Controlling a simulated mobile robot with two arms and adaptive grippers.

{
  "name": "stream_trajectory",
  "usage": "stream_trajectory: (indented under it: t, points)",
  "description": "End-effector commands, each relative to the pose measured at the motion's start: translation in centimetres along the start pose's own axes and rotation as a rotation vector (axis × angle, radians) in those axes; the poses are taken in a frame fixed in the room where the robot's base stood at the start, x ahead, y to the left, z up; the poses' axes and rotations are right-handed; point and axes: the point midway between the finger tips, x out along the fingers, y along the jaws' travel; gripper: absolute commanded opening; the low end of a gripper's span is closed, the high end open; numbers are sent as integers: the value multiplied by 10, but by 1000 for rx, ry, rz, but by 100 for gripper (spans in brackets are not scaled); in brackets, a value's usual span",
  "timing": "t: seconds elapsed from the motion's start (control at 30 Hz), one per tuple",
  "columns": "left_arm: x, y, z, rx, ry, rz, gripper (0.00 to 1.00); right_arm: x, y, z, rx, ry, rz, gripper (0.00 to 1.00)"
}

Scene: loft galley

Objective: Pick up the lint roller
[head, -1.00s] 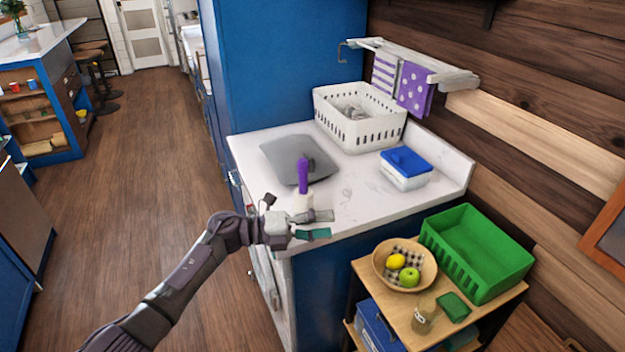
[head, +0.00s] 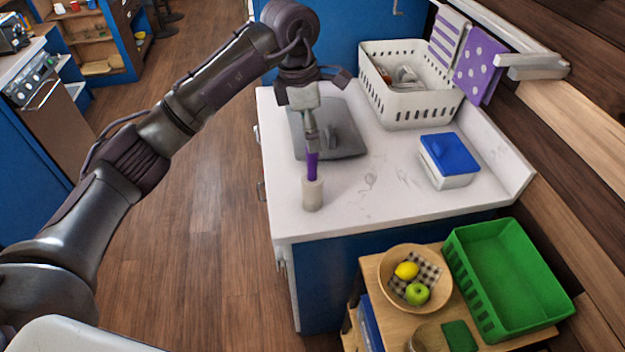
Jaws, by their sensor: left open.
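The lint roller stands upright on the white counter, with a purple handle (head: 312,167) on top and a pale roll (head: 313,196) at the bottom. My left gripper (head: 311,143) points down from above, with its fingers at the top of the purple handle. It is open, and the handle's upper end is partly hidden by the fingers. I cannot tell whether the fingers touch it. My right gripper is not in view.
A grey lid-like board (head: 343,140) lies behind the roller. A white basket (head: 412,105) and a blue-lidded box (head: 449,160) stand to the right. A green crate (head: 480,300) and fruit bowl (head: 385,262) sit on a lower wooden stand. The counter right of the roller is clear.

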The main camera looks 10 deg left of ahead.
Motion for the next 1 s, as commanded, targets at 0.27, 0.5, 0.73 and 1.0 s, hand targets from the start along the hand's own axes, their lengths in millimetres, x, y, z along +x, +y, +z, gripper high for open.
stream_trajectory:
  t: [0.27,0.5,0.73,1.0]
  points:
    - [21,-2,-1,0,-1,-5,57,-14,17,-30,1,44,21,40]
    - [56,-3,-4,0,-2,-5,57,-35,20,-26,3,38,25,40]
    - [67,-2,-5,1,-3,0,57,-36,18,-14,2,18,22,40]
    - [66,-2,-5,1,-3,-1,30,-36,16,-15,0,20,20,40]
